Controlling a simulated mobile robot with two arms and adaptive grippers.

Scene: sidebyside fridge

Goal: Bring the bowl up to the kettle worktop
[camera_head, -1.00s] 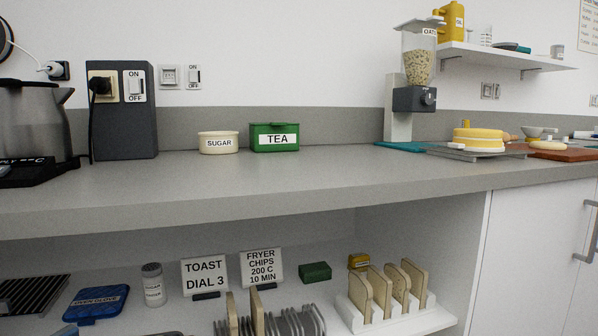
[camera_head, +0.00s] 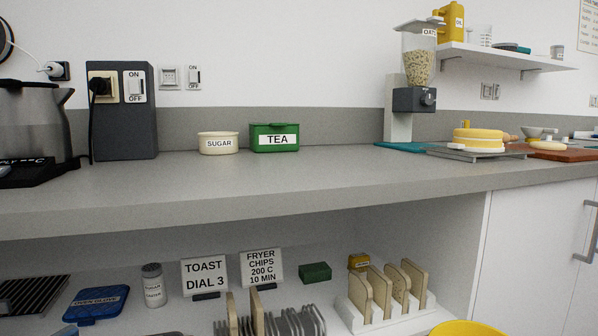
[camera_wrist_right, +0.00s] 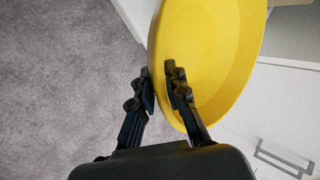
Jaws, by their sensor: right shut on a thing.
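A yellow bowl (camera_wrist_right: 222,55) fills the upper middle of the right wrist view. My right gripper (camera_wrist_right: 160,88) is shut on its rim, with one finger on each side of the wall. In the head view only the top of the bowl (camera_head: 467,328) shows at the bottom edge, below worktop height and in front of the shelf unit. The kettle (camera_head: 36,125) stands at the far left of the grey worktop (camera_head: 300,180). My left gripper is not in view.
A sugar tub (camera_head: 218,143) and a green tea tin (camera_head: 274,138) stand at the back of the worktop. The middle and front are clear. The worktop's front edge overhangs a shelf with a toast rack (camera_head: 385,315) and signs. A cereal dispenser (camera_head: 408,100) stands right.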

